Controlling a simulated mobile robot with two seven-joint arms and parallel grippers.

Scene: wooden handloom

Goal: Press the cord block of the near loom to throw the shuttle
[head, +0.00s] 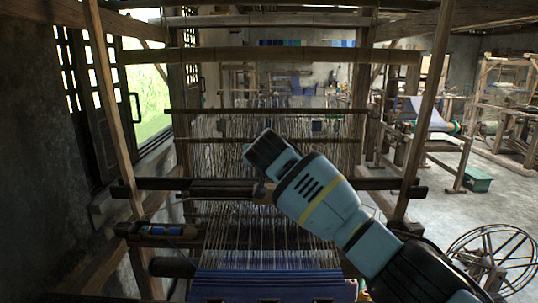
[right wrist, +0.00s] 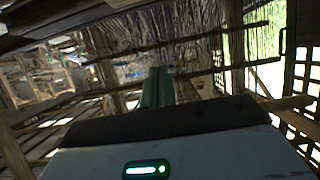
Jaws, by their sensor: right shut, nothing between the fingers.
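The near loom (head: 270,54) fills the middle of the head view, with pale warp threads running down to blue cloth (head: 265,284) at the bottom. A small brown block (head: 261,190), perhaps the cord block, shows at the right end of a wooden bar, just left of my right arm. A blue and brown piece, perhaps the shuttle (head: 160,230), lies on the left end of the lower beam. My right gripper (right wrist: 157,88) is shut and empty in the right wrist view. My left gripper is out of view.
Slanted wooden posts (head: 424,110) stand left and right of the loom. Crossbeams (head: 270,184) span it at several heights. A spoked wheel (head: 493,259) stands at the lower right. More looms and open grey floor lie at the right back.

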